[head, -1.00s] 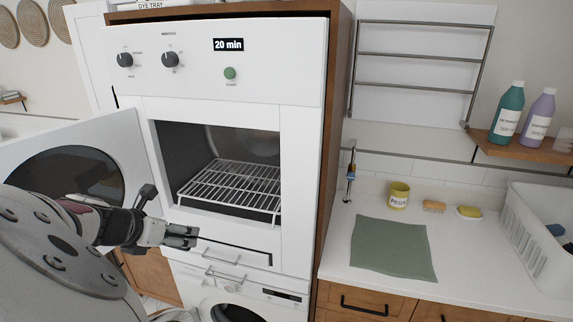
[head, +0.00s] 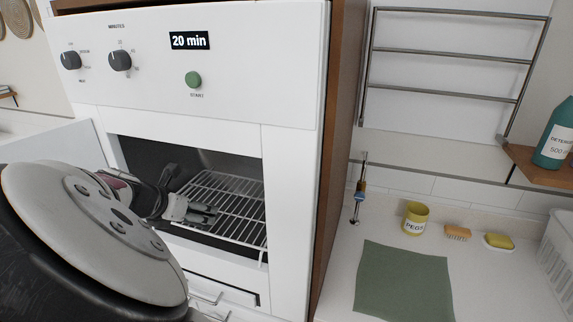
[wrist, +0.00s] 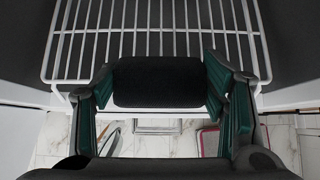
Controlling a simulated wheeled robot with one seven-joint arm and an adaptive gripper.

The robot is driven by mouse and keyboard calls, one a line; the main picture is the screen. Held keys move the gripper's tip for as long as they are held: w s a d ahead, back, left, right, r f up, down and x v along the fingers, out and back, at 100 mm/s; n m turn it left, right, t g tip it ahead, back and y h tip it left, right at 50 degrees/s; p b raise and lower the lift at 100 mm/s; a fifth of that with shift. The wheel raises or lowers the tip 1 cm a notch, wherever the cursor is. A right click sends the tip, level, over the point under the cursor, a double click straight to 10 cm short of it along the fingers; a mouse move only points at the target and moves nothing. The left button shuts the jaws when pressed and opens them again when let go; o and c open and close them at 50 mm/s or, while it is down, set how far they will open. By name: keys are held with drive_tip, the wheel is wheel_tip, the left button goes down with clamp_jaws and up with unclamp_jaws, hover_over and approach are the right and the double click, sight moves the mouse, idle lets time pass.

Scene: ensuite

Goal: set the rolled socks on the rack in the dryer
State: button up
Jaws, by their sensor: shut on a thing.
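The rolled socks, a black roll (wrist: 158,82), are held between the two fingers of my gripper (wrist: 160,90) in the wrist view. The white wire rack (wrist: 150,40) lies just beyond the roll, which overlaps its front edge in that view. In the head view my gripper (head: 203,214) is at the dryer's opening, over the front left part of the rack (head: 235,200). The roll cannot be made out in the head view. The dryer (head: 290,180) is open, and its display (head: 190,40) reads 20 min.
The open dryer door (head: 50,148) stands at the left, partly behind my arm. The opening's side walls are close to the rack. On the right counter are a green cloth (head: 403,280), a yellow pegs cup (head: 415,218), a brush (head: 457,232) and a sponge (head: 499,241).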

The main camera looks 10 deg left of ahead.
drive_tip(key=w+b, duration=0.1)
drive_tip(key=w, duration=0.2)
drive_tip(key=w+f+b, duration=0.1)
drive_tip(key=w, duration=0.2)
drive_tip(key=w+b, duration=0.1)
drive_tip(key=w, duration=0.3)
drive_tip(key=shift+d+f, duration=0.15)
drive_tip(key=shift+w+b, duration=0.45)
drive_tip(key=shift+w, duration=0.1)
drive_tip(key=f, duration=0.1)
drive_tip(key=f+b, duration=0.1)
drive_tip(key=shift+w+f, duration=0.3)
drive_tip(key=shift+w, duration=0.1)
drive_tip(key=shift+f, duration=0.35)
drive_tip(key=shift+s+f, duration=0.1)
drive_tip(key=shift+f, duration=0.05)
drive_tip(key=o, duration=1.1)
